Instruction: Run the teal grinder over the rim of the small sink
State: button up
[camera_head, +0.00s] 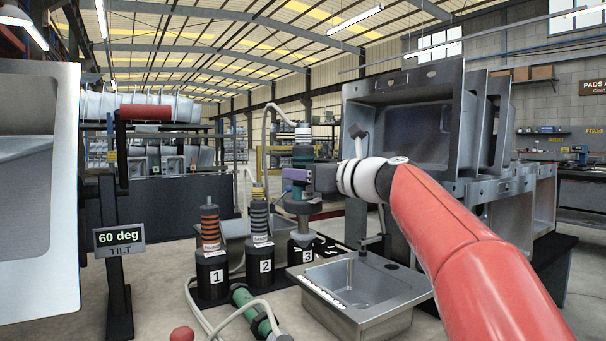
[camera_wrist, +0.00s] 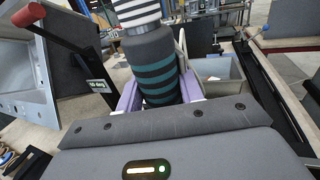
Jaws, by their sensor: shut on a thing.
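The teal grinder (camera_head: 302,157) is a dark upright cylinder with teal bands. A pale hose rises from its top. My gripper (camera_head: 297,178) has its purple fingers shut around it. In the wrist view, the grinder (camera_wrist: 157,68) stands between the two purple fingers of my gripper (camera_wrist: 160,92). Its lower end is at the mouth of the black holder marked 3 (camera_head: 304,257); I cannot tell whether it is inside or just above. The small sink (camera_head: 404,292) lies on the table to the right, its bare metal rim facing up.
A green tool (camera_head: 243,299) with a hose lies in front. A tilted sink panel (camera_head: 62,150) stands at left.

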aim_at(302, 200)
jog(key=shift+r, duration=0.25)
jog(key=shift+f+b, duration=2.15)
jog(key=shift+f, duration=0.85)
jog(key=shift+f+b, duration=0.35)
jog(key=shift+f, duration=0.2)
jog(key=shift+s+d, duration=0.15)
